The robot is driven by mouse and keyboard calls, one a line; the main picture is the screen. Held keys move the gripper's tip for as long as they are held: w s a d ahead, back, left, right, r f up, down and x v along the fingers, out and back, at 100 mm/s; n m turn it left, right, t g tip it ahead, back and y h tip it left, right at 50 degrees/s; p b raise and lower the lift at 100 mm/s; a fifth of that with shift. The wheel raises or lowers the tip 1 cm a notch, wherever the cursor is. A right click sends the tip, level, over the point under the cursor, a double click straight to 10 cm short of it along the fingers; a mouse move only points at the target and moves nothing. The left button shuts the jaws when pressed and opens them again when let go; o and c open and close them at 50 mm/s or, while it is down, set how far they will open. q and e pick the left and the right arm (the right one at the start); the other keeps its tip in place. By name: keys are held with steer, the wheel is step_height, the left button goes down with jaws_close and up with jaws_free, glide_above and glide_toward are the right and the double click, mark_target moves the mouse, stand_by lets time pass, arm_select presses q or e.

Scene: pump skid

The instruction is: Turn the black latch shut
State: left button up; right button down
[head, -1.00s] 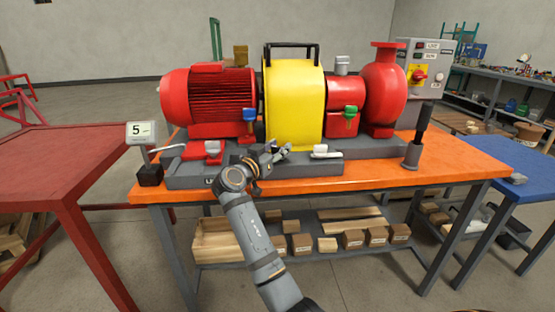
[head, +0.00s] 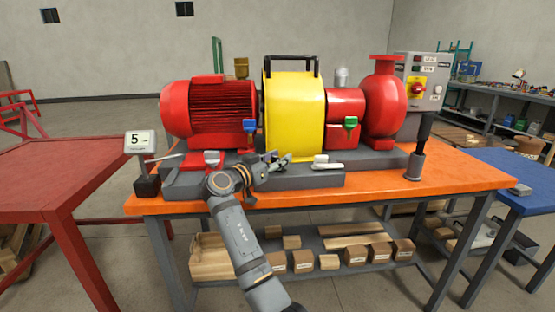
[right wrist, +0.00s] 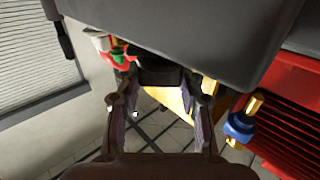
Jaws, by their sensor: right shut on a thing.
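My right gripper (head: 276,164) is at the front of the pump skid, low before the yellow guard (head: 295,105). In the right wrist view its two fingers (right wrist: 160,92) reach up to a dark piece, the black latch (right wrist: 160,72), and are shut on it. The latch lies at the edge of a large grey block (right wrist: 190,30). In the head view the gripper covers the latch, so its angle cannot be read there. My left gripper is not in view.
The red motor (head: 208,108) stands left of the guard, with a blue-handled valve (head: 250,126) near it. A green-handled valve (head: 350,123) and the red pump (head: 384,105) are to the right. A white-handled lever (head: 322,162) sits just right of my gripper.

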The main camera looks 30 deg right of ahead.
steer(key=c, duration=0.8)
jaws_free()
steer(key=shift+f, duration=0.1)
steer(key=v, duration=0.7)
steer(key=shift+a, duration=0.25)
